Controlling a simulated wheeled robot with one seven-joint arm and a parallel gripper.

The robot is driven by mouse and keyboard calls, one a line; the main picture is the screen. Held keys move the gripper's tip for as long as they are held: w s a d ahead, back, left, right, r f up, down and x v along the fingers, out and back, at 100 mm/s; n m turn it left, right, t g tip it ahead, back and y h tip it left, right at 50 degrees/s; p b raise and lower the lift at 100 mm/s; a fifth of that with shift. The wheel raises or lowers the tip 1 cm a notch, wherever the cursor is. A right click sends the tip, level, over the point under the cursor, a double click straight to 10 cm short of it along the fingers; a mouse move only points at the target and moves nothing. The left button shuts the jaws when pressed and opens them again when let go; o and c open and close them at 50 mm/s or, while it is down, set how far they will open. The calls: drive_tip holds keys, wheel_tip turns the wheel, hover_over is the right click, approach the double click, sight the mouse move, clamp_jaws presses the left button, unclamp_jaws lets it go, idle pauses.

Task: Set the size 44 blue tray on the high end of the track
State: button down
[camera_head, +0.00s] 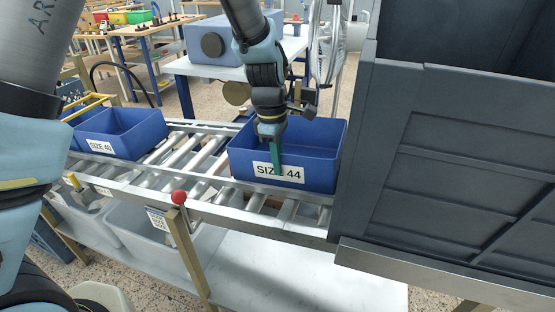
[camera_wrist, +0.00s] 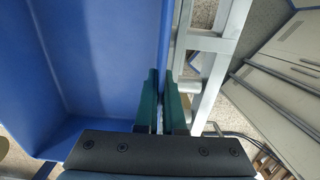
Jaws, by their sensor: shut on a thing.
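The size 44 blue tray (camera_head: 315,165) is at the right part of the roller track (camera_head: 200,160), beside the dark grey cabinet. Its white label reads SIZE 44. My gripper (camera_head: 274,160) is shut on the near wall of this tray, with one green finger in front of the label. In the wrist view the green fingers of my gripper (camera_wrist: 163,105) pinch the blue wall of the tray (camera_wrist: 100,60), which looks empty. The tray looks about level and sits on or just above the rollers; I cannot tell which.
A SIZE 40 blue tray (camera_head: 122,132) stands on the track at the left. The dark grey cabinet (camera_head: 450,150) closes off the right side. A red knob (camera_head: 179,197) stands at the track's near edge. Bare rollers lie between the two trays.

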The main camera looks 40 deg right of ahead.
drive_tip(key=c, duration=0.9)
unclamp_jaws()
drive_tip(key=shift+c, duration=0.2)
wheel_tip(320, 180, up, 8)
drive_tip(key=p, duration=0.7)
drive_tip(key=shift+r+p, duration=0.3)
drive_tip(key=shift+r, duration=0.75)
